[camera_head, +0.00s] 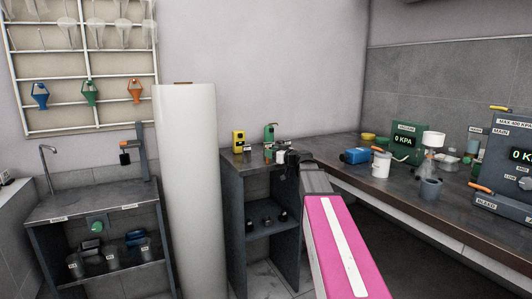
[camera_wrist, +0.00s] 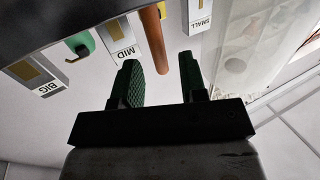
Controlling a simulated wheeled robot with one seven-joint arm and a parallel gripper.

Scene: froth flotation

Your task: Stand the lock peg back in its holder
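My gripper (camera_head: 290,158) is at the dark cabinet against the wall, at the end of my pink arm link. In the wrist view my gripper (camera_wrist: 161,80) is open, with its two dark green ribbed fingers apart. A brown-orange rod (camera_wrist: 153,38) comes down from the top edge, its end showing between the fingertips with a gap on both sides. I cannot tell whether this rod is the lock peg. Labels MID (camera_wrist: 118,50), BIG (camera_wrist: 48,84) and SMALL (camera_wrist: 199,24) surround it. No holder can be made out for certain.
A green hooked part (camera_wrist: 80,45) is left of the rod. A yellow device (camera_head: 239,141) and a green device (camera_head: 270,133) stand on the cabinet (camera_head: 232,177). A tall white cylinder (camera_head: 190,190) is left of it. The long bench (camera_head: 400,190) at right carries several instruments.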

